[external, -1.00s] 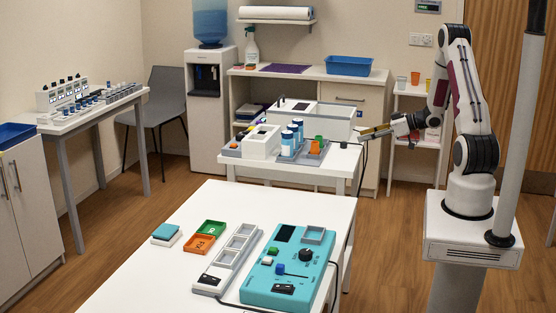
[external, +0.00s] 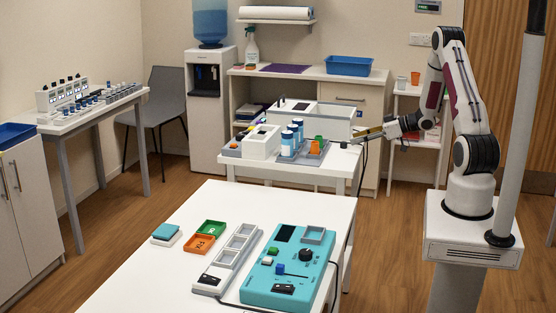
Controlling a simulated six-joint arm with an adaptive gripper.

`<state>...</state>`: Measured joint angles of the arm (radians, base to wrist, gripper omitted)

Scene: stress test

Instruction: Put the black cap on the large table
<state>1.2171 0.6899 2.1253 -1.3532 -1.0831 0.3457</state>
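A small black piece (external: 343,145), which may be the black cap, sits at the right end of the smaller white table at the back; it is too small to be sure. My gripper (external: 361,135) is at that table's right edge, pointing left, just right of the black piece and apparently apart from it. Its fingers are too small to tell whether they are open or shut. The large white table (external: 315,200) fills the front, with bare room at its back and along its left side.
The back table (external: 300,178) carries blue-white bottles (external: 288,143), a white box (external: 262,142) and a larger grey-white unit (external: 325,118). On the large table stand a teal device (external: 270,295), a white tray strip (external: 226,262), and green (external: 211,228) and orange (external: 199,244) trays.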

